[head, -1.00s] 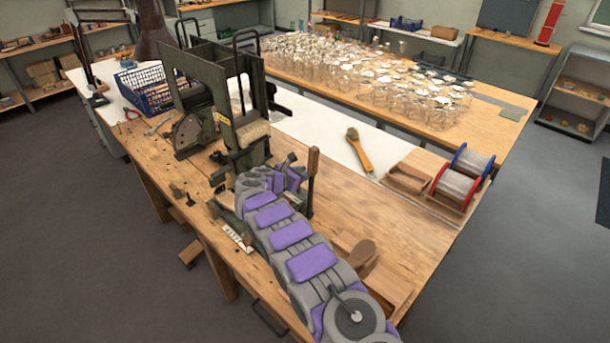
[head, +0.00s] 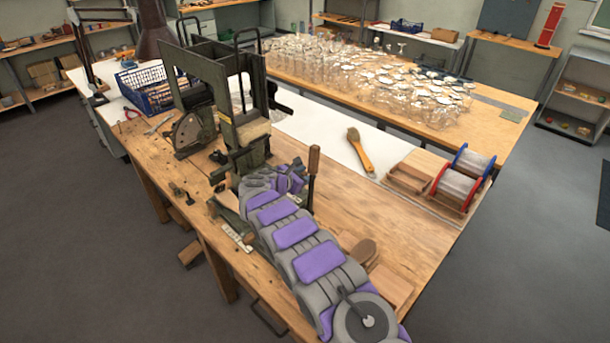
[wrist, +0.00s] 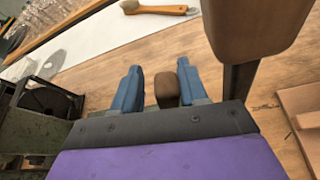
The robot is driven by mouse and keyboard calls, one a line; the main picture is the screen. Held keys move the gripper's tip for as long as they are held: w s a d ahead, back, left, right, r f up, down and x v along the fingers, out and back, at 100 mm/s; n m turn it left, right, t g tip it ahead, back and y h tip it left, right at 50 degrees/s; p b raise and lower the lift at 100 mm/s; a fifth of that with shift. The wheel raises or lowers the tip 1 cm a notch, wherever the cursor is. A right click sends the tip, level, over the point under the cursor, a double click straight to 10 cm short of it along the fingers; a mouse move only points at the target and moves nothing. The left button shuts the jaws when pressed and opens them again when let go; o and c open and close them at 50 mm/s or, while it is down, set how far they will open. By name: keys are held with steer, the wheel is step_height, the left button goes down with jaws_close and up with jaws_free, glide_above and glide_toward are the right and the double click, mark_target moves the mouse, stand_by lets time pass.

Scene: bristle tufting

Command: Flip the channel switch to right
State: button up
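The tufting machine (head: 215,95) is a dark green metal frame on the wooden bench. My gripper (wrist: 160,88) shows in the wrist view as two blue fingers standing apart. A brown rounded knob (wrist: 166,90) is between them, closer to the right finger; it looks like the switch's knob, but I cannot tell whether a finger touches it. In the head view my gripper (head: 290,180) is at the machine's front base, beside an upright wooden-handled lever (head: 314,162). That handle also shows large in the wrist view (wrist: 252,30). The switch's base is hidden behind my gripper.
A wood-handled brush (head: 360,150) lies on the white strip behind. Wire spools (head: 463,178) with red and blue flanges and a wooden tray (head: 408,178) are at the right. A blue basket (head: 147,90) is at the back left. The bench right of the lever is mostly clear.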

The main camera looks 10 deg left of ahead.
steer(key=shift+o, duration=0.2)
steer(key=shift+r, duration=0.1)
steer(key=shift+s+r, duration=0.1)
steer(key=shift+s+a+r, duration=0.1)
steer(key=shift+s+r, duration=0.05)
steer(key=shift+s, duration=0.1)
steer(key=p+v, duration=0.3)
steer(key=v, duration=1.3)
steer(key=shift+s+a, duration=0.2)
steer(key=shift+a, duration=0.1)
